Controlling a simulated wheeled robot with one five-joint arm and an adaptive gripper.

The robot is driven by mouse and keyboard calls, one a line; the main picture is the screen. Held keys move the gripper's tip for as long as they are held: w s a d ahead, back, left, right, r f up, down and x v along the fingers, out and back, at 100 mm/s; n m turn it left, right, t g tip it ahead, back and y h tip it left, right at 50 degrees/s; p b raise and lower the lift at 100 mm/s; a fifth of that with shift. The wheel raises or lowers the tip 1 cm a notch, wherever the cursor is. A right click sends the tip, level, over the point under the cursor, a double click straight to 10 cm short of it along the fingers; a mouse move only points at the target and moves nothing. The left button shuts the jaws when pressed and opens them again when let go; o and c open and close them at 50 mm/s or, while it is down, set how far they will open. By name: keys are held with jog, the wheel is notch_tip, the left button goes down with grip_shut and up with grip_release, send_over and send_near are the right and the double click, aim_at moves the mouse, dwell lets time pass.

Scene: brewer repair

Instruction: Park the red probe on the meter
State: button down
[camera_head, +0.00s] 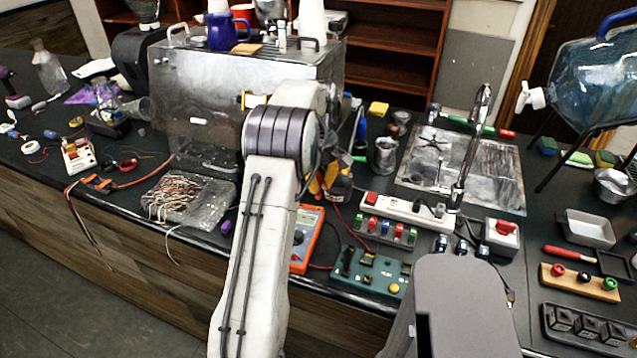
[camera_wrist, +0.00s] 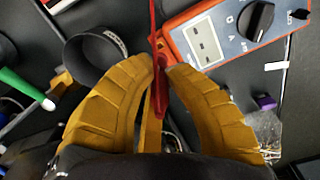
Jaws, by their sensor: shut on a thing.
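The orange meter (camera_head: 307,236) lies on the dark bench, partly hidden by my arm in the head view. In the wrist view the meter (camera_wrist: 215,50) is at the upper right, with a grey display and a black dial. My gripper (camera_wrist: 161,68) has yellow fingers closed on the red probe (camera_wrist: 159,98). A red lead runs up from the probe past the meter's left edge. The probe is at the meter's near left side in this view; I cannot tell whether they touch. In the head view my gripper (camera_head: 331,180) is behind my arm and the probe's body is hard to make out.
A green board (camera_head: 370,273) and a power strip (camera_head: 405,211) lie right of the meter. A clear box of wires (camera_head: 190,198) is to the left. A black ring-shaped cup (camera_wrist: 92,60) is left of my fingers in the wrist view.

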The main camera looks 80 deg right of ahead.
aim_at(319, 196)
notch_tip(319, 196, down, 3)
jog(key=b, duration=0.2)
jog(key=shift+f+b, duration=0.15)
jog(key=shift+b, duration=0.15)
jog(key=shift+r+p, duration=0.3)
jog(key=shift+f, duration=0.8)
dwell(2.4)
jog(key=c, duration=1.2)
grip_release()
jog(key=shift+c, duration=0.2)
notch_tip(319, 196, up, 12)
dwell(0.4)
